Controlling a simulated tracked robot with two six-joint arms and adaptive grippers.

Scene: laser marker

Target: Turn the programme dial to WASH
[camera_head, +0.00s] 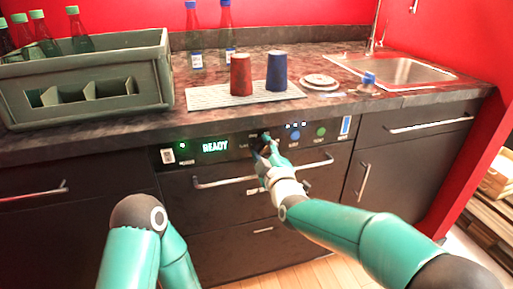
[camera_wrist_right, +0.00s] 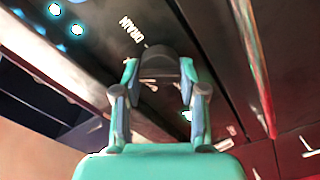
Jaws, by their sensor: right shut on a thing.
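The programme dial (camera_wrist_right: 160,62) is a dark round knob on the black front panel, seen in the right wrist view. My right gripper (camera_wrist_right: 159,78) has its two fingers closed on either side of the dial. In the head view my right gripper (camera_head: 266,150) reaches the panel and covers most of the dial. The panel display (camera_head: 215,146) reads READY in green. My left arm shows at the lower left, but its gripper is out of view.
A drawer handle (camera_head: 222,182) runs just below the panel, close to my right gripper. A green button (camera_head: 321,131) and blue lights sit right of the dial. A red cup (camera_head: 241,75), a blue cup (camera_head: 277,72) and a grey-green crate (camera_head: 90,80) stand on the counter above.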

